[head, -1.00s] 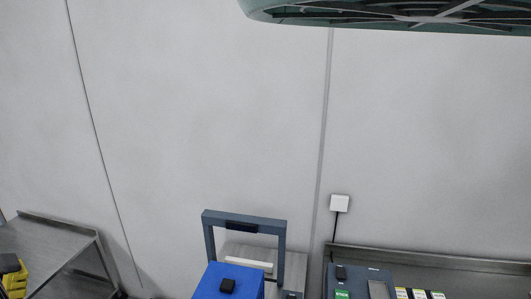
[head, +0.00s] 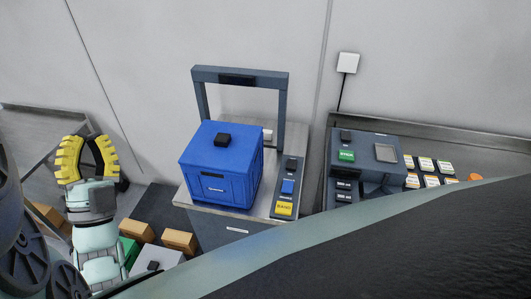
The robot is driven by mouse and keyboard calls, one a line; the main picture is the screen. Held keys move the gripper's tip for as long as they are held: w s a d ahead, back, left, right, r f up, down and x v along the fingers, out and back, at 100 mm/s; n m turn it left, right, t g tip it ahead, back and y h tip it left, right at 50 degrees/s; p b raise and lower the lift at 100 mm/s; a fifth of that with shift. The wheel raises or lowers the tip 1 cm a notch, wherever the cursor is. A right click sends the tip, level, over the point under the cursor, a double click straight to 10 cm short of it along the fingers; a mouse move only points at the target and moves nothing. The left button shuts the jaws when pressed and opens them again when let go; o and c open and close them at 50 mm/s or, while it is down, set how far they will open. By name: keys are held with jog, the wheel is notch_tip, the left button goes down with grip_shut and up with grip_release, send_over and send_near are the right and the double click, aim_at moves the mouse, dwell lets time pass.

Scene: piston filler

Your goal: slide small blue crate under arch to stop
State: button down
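The blue crate (head: 219,170) stands upright on a grey metal platform (head: 259,207), with a dark block (head: 222,140) on its top. The dark grey arch (head: 239,77) rises behind the crate; the crate hides much of the opening. I cannot see a stop clearly. My gripper (head: 86,146), with yellow ridged fingers, is up at the left, well apart from the crate.
A panel with blue and yellow labels (head: 287,190) flanks the crate's right. A grey machine (head: 365,160) and several small labelled packs (head: 425,163) sit on the right bench. Brown boxes (head: 180,241) lie low at left. My own dark body covers the lower right.

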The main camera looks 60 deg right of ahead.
jog(key=d+f+m+g+b, duration=0.35)
jog(key=f+b, duration=0.35)
jog(key=f, duration=0.5)
jog(key=d+f+m+g+b, duration=0.2)
jog(key=d+f+g+b, duration=0.2)
jog(key=f+b, duration=0.55)
jog(key=m+g+y+b, duration=0.4)
jog(key=m+b, duration=0.2)
jog(key=b, duration=0.5)
send_near(220, 198)
jog(key=p+x, duration=0.3)
jog(key=x, duration=0.3)
jog(key=shift+r, duration=0.1)
jog(key=shift+x, duration=1.1)
jog(key=shift+w, duration=0.1)
jog(key=shift+w+d, duration=0.1)
jog(key=shift+d, duration=0.15)
jog(key=b+x, duration=1)
jog(key=x, duration=0.4)
jog(key=shift+w+d+f+b, duration=0.2)
jog(key=shift+f+b, duration=0.05)
jog(key=shift+b, duration=0.15)
